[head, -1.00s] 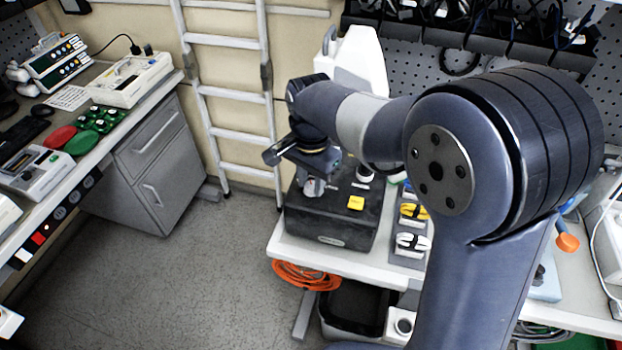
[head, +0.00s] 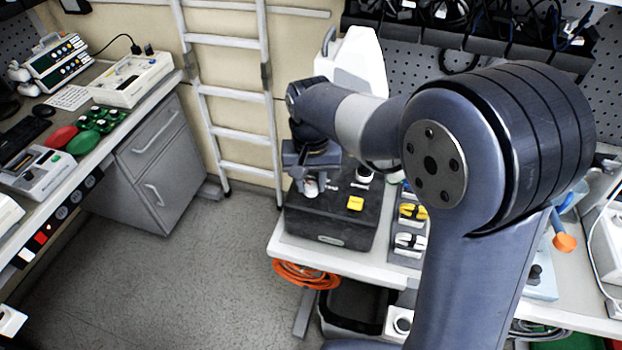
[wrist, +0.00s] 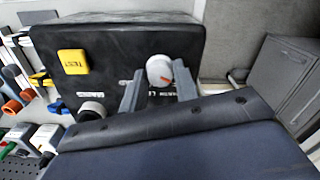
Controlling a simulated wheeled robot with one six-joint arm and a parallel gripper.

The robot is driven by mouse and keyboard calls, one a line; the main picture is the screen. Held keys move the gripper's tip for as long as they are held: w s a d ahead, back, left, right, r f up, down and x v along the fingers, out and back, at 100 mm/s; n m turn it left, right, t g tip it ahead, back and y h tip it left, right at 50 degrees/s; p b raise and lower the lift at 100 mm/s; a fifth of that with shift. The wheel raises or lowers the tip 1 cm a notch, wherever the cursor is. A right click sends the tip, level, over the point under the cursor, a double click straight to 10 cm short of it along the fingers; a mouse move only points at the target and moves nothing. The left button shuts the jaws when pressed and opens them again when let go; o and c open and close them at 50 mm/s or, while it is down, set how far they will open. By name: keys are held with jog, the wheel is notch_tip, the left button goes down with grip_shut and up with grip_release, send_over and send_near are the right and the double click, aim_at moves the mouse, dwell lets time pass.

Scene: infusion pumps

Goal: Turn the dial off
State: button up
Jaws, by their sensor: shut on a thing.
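A black box (head: 330,229) stands on the white bench top at centre. A yellow TEST button (head: 355,203) and a second round pale knob (head: 364,174) sit on the same box. The label beside the dial is partly hidden by a finger.
A strip with yellow and white switches (head: 411,220) stands right of the box. A white device (head: 353,60) rises behind it, and a ladder (head: 233,93) leans at the wall. An orange cable coil (head: 304,275) hangs below the bench edge. The floor at left is clear.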

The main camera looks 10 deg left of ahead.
aim_at(311, 185)
jog(key=shift+n, duration=0.6)
jog(key=o, duration=1)
notch_tip(311, 185, up, 11)
jog(key=shift+f+b, duration=0.1)
jog(key=shift+b, duration=0.25)
jog(key=shift+f, duration=0.1)
notch_tip(311, 185, down, 11)
jog(key=shift+r+p, duration=0.15)
jog(key=shift+p, duration=0.2)
jog(key=shift+r, duration=0.15)
